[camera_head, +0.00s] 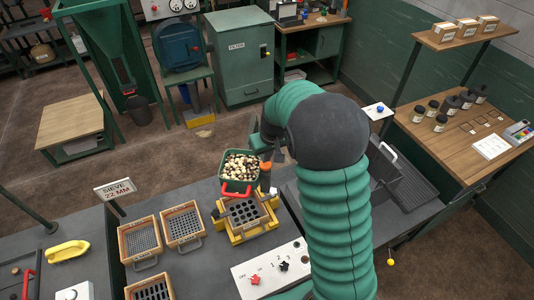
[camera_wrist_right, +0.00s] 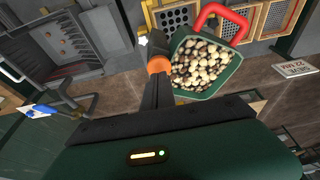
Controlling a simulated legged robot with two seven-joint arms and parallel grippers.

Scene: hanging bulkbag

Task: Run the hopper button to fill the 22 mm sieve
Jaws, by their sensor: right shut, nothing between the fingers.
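A green hopper tub (camera_head: 222,178) full of mixed pale and dark pieces (camera_head: 241,165) stands above a yellow frame (camera_head: 236,238) in the head view, with a red handle (camera_head: 235,190) at its front. A sieve plate with round holes (camera_head: 245,211) lies in the frame. The tub also shows in the right wrist view (camera_wrist_right: 228,78). My right gripper (camera_head: 278,158) is shut and empty, close to an orange-topped dark post (camera_head: 266,166) beside the tub. In the right wrist view its tips (camera_wrist_right: 158,76) overlap the orange part; contact is unclear. The left gripper is out of view.
A sign reading SIEVE 22 MM (camera_head: 117,189) stands at left, near wooden-framed sieves (camera_head: 183,224). A white panel (camera_head: 240,276) with a red and a black knob is in front.

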